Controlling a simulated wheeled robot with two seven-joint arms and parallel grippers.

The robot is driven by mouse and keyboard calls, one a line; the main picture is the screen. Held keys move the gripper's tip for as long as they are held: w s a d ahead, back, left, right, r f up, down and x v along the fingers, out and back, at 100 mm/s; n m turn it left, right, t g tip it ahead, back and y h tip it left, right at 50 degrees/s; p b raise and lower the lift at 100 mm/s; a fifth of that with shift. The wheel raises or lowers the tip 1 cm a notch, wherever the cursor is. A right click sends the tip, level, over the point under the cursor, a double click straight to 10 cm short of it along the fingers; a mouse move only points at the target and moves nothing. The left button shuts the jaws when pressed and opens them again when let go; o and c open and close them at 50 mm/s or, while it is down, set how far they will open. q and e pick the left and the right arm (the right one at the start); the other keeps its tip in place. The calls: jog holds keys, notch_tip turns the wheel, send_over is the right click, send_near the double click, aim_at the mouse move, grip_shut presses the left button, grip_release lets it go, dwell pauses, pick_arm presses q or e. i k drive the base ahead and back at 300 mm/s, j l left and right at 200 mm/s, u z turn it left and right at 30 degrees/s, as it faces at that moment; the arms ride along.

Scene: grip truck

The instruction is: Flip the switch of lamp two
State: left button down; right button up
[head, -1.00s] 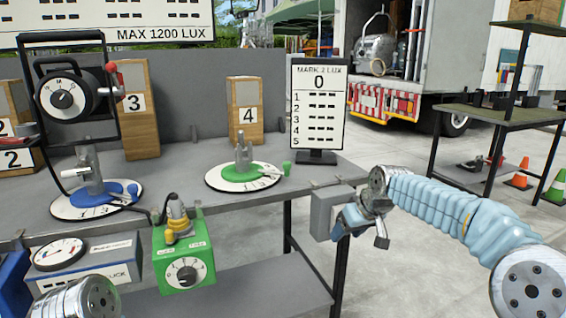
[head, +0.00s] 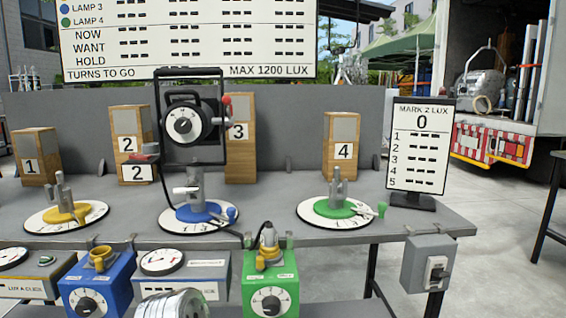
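A black lamp (head: 184,124) with a white dial hangs in a black yoke above a blue base on a round white scale. A small plate marked 2 (head: 137,173) stands beside it, with a red piece (head: 143,158) above. A red-tipped lever (head: 227,103) is on the yoke's right side. A grey switch box (head: 414,262) is fixed at the table's right front edge; its dark toggle (head: 439,275) sticks out from a pale plate. I cannot tell which way the toggle is set, nor which switch belongs to lamp two. Neither gripper is in view; a silver link of mine shows at the bottom.
Wooden blocks marked 1 (head: 35,157), 2, 3 and 4 (head: 341,146) stand along the back. Yellow (head: 67,214) and green (head: 335,209) bases flank the lamp. A blue box (head: 97,290), a green box (head: 270,290) and meters line the front. A lux display (head: 421,145) reads 0.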

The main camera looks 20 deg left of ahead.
aim_at(136, 157)
jog(key=u, duration=1.45)
